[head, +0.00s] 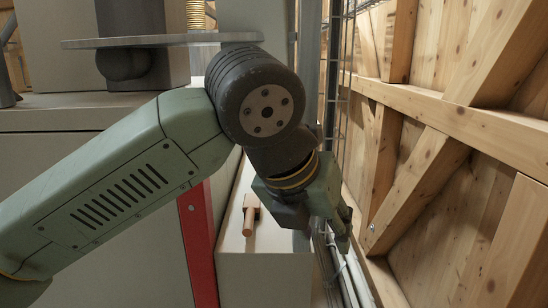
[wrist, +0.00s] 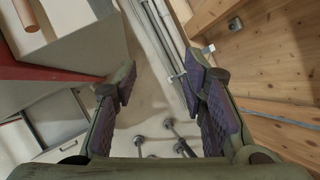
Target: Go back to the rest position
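My gripper (wrist: 160,92) shows in the wrist view with its two padded fingers spread apart and nothing between them. In the head view my gripper (head: 338,228) hangs at the end of my green arm, just right of a pale cabinet, and its fingers are partly hidden. A wooden-coloured cylindrical handle (head: 249,218) lies on the pale cabinet top, left of my gripper. The same handle (wrist: 27,14) shows at the top left of the wrist view, apart from the fingers.
The pale cabinet (head: 265,270) stands close to the left of my gripper, with a red post (head: 198,245) beside it. A timber wall (head: 450,140) with diagonal braces rises at the right. Metal conduits (wrist: 165,40) run through the narrow gap between them.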

